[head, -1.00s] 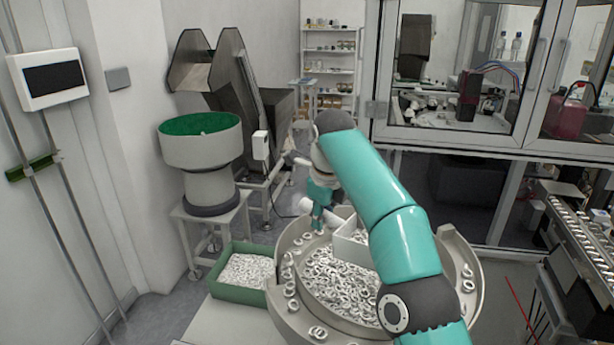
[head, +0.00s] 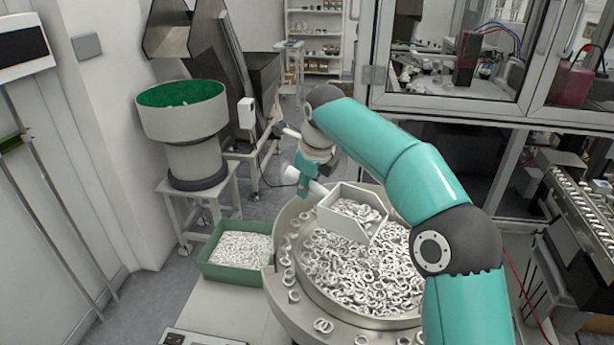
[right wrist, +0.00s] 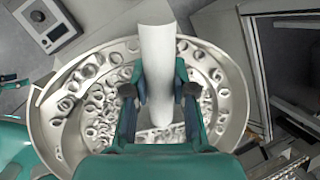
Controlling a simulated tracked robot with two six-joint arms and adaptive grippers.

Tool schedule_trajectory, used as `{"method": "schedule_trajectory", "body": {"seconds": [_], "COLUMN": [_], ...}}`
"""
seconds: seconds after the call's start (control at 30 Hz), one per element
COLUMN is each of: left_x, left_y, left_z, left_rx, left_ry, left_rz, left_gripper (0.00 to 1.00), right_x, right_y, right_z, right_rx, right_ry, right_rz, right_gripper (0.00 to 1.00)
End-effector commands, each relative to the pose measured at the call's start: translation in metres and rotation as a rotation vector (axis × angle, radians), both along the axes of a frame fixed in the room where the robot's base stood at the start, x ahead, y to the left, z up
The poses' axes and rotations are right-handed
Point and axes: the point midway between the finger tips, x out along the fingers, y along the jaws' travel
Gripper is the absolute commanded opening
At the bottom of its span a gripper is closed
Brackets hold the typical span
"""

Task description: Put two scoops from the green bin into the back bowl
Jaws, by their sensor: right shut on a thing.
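The green bin (head: 207,268) stands low beside the large front bowl and is full of small pale rings. The back bowl (head: 185,128), grey with a green inside, sits on a stand at the back left; a few pale pieces show in it. My right gripper (head: 304,180) is shut on the handle of a white scoop (head: 377,229). The scoop is over the front bowl, with pale rings in it. In the right wrist view, my right gripper (right wrist: 160,88) has its fingers on either side of the white handle (right wrist: 157,45).
The large round front bowl (head: 283,318) holds many pale rings, several on its outer ledge. A dark hopper machine (head: 215,70) stands behind the back bowl. A glazed cabinet (head: 450,104) fills the back right. Floor is open between the bin and left wall.

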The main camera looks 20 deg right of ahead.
Motion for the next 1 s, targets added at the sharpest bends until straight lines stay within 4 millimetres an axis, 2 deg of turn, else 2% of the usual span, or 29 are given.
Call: {"method": "schedule_trajectory", "body": {"seconds": [0.03,0.33,0.4,0.77,1.0], "left_x": [0.0,0.0,0.0,0.0,0.0], "left_y": [0.0,0.0,0.0,0.0,0.0], "left_z": [0.0,0.0,-0.016,-0.059,-0.088], "left_rx": [0.0,0.0,0.0,0.0,0.0], "left_ry": [0.0,0.0,-0.001,0.0,0.0], "left_rz": [0.0,0.0,0.0,0.0,0.0], "left_gripper": [0.56,0.56,0.56,0.56,0.56], "right_x": [-0.004,-0.02,-0.02,-0.03,-0.044], "right_y": [-0.005,-0.015,-0.015,-0.022,-0.032], "right_z": [0.012,0.042,0.039,0.062,0.075], "right_rx": [0.024,0.157,0.176,0.27,0.338], "right_ry": [-0.043,-0.238,-0.269,-0.408,-0.509], "right_rz": [-0.005,-0.006,-0.005,-0.005,-0.005], "right_gripper": [0.0,0.0,0.0,0.0,0.0]}}
